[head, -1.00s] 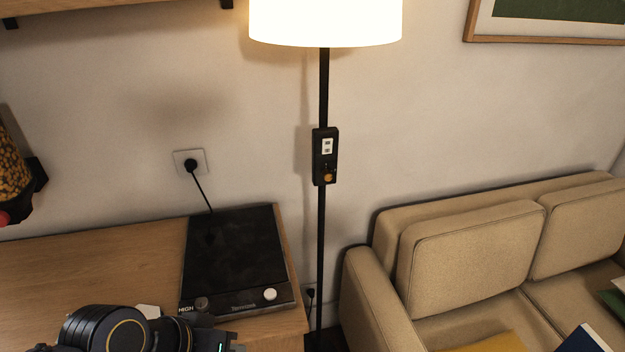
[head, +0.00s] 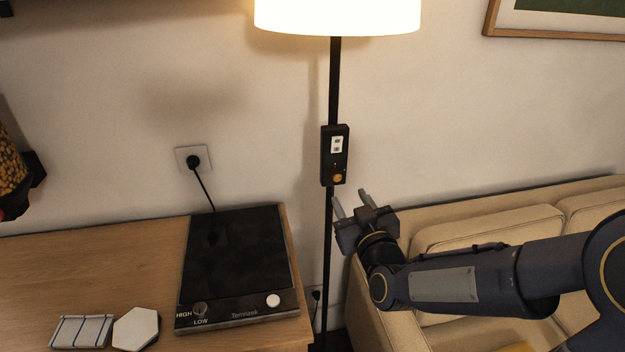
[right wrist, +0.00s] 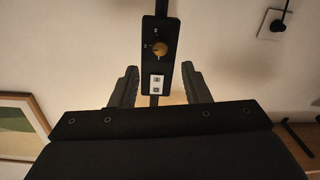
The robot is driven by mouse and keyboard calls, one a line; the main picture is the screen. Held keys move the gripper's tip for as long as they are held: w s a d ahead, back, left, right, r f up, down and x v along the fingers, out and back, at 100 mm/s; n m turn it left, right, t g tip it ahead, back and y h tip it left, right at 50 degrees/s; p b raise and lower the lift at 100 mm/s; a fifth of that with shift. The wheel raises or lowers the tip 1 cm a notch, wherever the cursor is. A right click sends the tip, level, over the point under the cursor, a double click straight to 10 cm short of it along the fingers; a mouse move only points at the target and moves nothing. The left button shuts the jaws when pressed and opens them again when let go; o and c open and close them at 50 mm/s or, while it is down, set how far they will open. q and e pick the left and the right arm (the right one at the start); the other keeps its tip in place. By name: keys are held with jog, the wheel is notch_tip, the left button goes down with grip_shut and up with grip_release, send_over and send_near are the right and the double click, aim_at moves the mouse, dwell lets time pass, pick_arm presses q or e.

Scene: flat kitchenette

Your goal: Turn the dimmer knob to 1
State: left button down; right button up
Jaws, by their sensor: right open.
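The dimmer knob (head: 338,177) is a small orange-brown knob low on a black control box (head: 326,160) fixed to the floor lamp's black pole. A white panel sits above the knob on the box. In the right wrist view the knob (right wrist: 160,48) shows with small marks around it, too small to read. My right gripper (head: 351,196) is open and empty, just below and to the right of the knob, apart from it. In the right wrist view its fingers (right wrist: 159,88) stand either side of the box's line, short of the knob.
The lit lampshade (head: 338,14) is above. A black hob (head: 238,265) with its own knobs stands on the wooden counter (head: 90,270) at left. A beige sofa (head: 480,235) is at right, behind my right arm. The wall around the box is clear.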

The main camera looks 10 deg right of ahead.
aim_at(338, 178)
jog(key=w, duration=0.2)
jog(key=w+p, duration=0.1)
jog(key=w, duration=0.4)
jog(key=shift+w+a, duration=0.3)
jog(key=shift+w, duration=0.1)
grip_shut()
